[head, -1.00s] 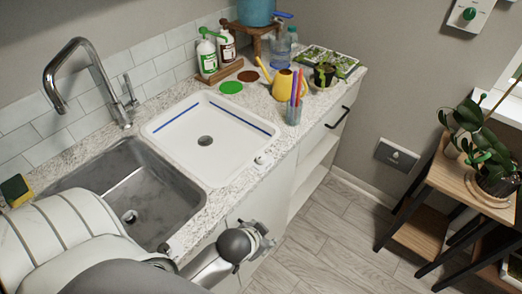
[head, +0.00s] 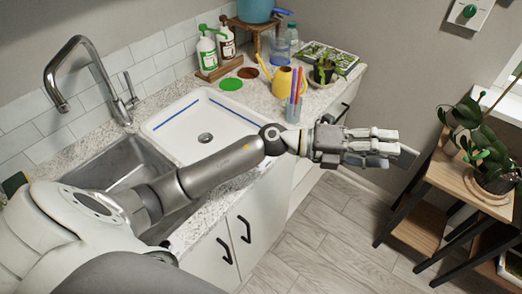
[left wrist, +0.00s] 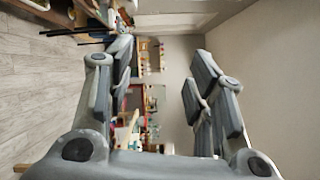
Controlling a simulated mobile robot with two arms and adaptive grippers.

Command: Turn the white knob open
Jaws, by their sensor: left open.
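A grey wall plate (head: 409,158) sits low on the wall, mostly covered by my left gripper (head: 386,147) in the head view. A small pale knob showed on this plate earlier; it is hidden now. My left gripper is open and empty, with its fingers pointing right toward the wall; I cannot tell the gap to the plate. In the left wrist view its two fingers (left wrist: 160,78) stand wide apart with nothing between them, and no white knob can be made out. My right gripper is not in view.
My left arm passes over the sink and white basin (head: 160,125). A pencil cup (head: 293,112) and yellow watering can (head: 281,80) stand on the counter near the arm. A wooden plant stand (head: 462,178) is at the right. A green knob (head: 470,11) is higher on the wall.

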